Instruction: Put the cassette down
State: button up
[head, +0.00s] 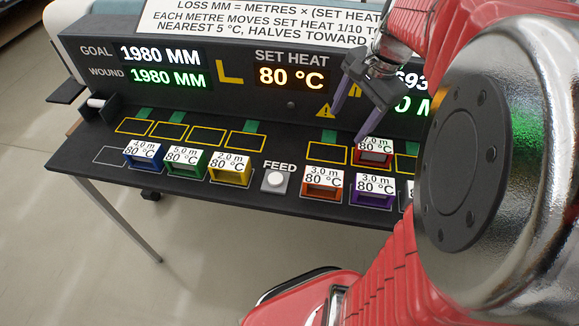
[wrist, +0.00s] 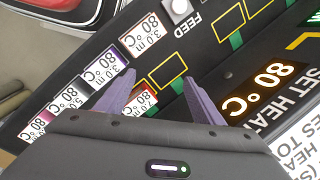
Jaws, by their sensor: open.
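The red cassette (head: 374,152), labelled 7.0 m 80 °C, sits upright on the dark bench in the back row at the right. In the wrist view the red cassette (wrist: 148,101) is partly hidden by my gripper. My gripper (head: 350,125) is open and empty, with its purple fingers apart above the back row. It hangs near the red cassette, clear of it in the head view. In the wrist view my gripper (wrist: 160,80) has an empty yellow outline between and beyond its fingertips.
Blue (head: 143,155), green (head: 186,162), yellow (head: 230,168), orange (head: 322,183) and purple (head: 374,190) cassettes stand in the front row. The FEED button (head: 276,180) lies between them. Several back-row outlines are empty. The panel reads goal 1980 MM, wound 1980 MM, set heat 80 °C.

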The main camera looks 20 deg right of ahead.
jog(key=s+a+n+t, duration=0.1)
jog(key=s+a+n, duration=0.2)
jog(key=a+n, duration=0.2)
jog(key=s+a+n+t+h, duration=0.1)
jog(key=s+a+n, duration=0.2)
jog(key=a+n, duration=0.2)
jog(key=s+a+r+n+t, duration=0.1)
jog(key=s+a+n, duration=0.1)
jog(key=a+n, duration=0.3)
jog(key=a, duration=0.3)
jog(key=shift+s+a+n+h, duration=0.3)
jog(key=shift+s+n, duration=0.1)
